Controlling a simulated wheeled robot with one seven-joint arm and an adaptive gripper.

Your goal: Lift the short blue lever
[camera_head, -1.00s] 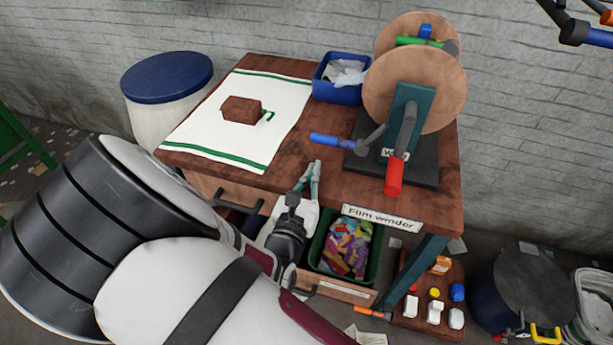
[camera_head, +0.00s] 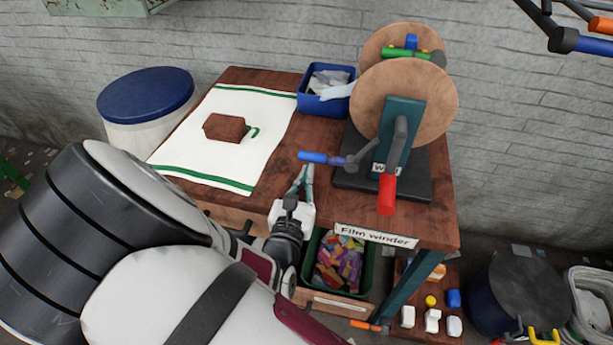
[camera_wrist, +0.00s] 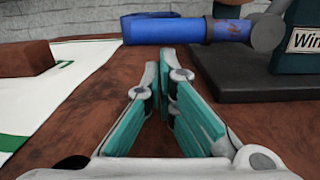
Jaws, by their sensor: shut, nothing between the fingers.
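The short blue lever (camera_head: 325,158) sticks out to the left from the film winder's base, level, on a grey joint. In the wrist view its blue handle (camera_wrist: 190,31) lies crosswise just beyond my fingertips. My gripper (camera_head: 306,171) is shut and empty, pointing at the lever from the table's front edge. In the wrist view my gripper's teal pads (camera_wrist: 160,68) come together at the tips, below and in front of the handle. I see no clear contact with it.
The winder's red-handled crank (camera_head: 387,190) and wooden discs (camera_head: 410,95) stand right of the lever. A blue bin (camera_head: 325,103) is behind it. A white cloth with a brown block (camera_head: 225,127) lies left. A green crate (camera_head: 312,245) sits below the table edge.

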